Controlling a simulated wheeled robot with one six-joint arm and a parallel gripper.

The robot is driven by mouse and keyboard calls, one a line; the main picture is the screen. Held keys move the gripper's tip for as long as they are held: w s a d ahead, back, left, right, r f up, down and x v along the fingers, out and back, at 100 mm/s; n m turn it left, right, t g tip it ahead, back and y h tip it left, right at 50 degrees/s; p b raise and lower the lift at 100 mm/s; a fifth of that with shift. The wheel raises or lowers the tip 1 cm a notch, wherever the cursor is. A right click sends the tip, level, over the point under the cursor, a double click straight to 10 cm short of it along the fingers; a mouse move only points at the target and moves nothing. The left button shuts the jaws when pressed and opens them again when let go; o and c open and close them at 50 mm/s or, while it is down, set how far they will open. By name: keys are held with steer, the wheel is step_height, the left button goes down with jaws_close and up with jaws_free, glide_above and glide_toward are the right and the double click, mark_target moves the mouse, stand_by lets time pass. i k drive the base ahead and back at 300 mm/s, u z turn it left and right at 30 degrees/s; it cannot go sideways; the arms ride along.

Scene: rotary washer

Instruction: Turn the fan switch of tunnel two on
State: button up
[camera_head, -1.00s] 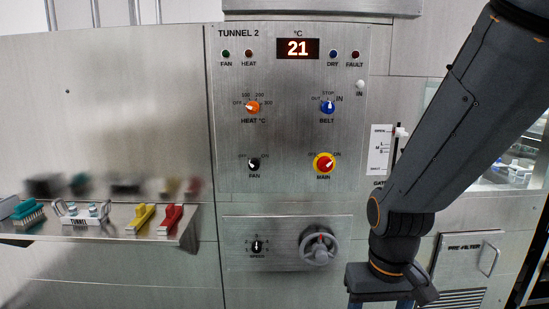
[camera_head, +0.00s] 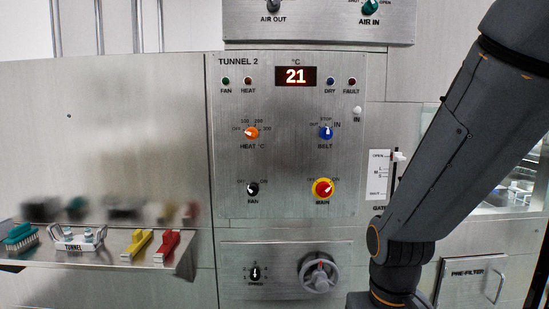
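The tunnel two panel (camera_head: 225,160) faces me, with the label TUNNEL 2 at its top left. The black fan knob (camera_head: 253,189) is at its lower left, between OFF and ON marks; its white pointer seems to lean toward OFF, but it is small. The green FAN lamp (camera_head: 226,81) is at the top left and looks dark. My arm comes down along the right side. My gripper is below the picture's lower edge, so its fingers are hidden. Nothing of mine touches the fan knob.
The panel also has an orange heat knob (camera_head: 251,133), a blue belt knob (camera_head: 326,133) and a red main switch (camera_head: 322,189). A grey handwheel (camera_head: 318,272) sticks out below. A shelf (camera_head: 100,259) with brushes is at the left. The space before the fan knob is clear.

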mark_target(253, 190)
steer(key=k, duration=0.5)
steer(key=u, duration=1.55)
steer(key=i, duration=1.15)
steer(key=z, duration=2.1)
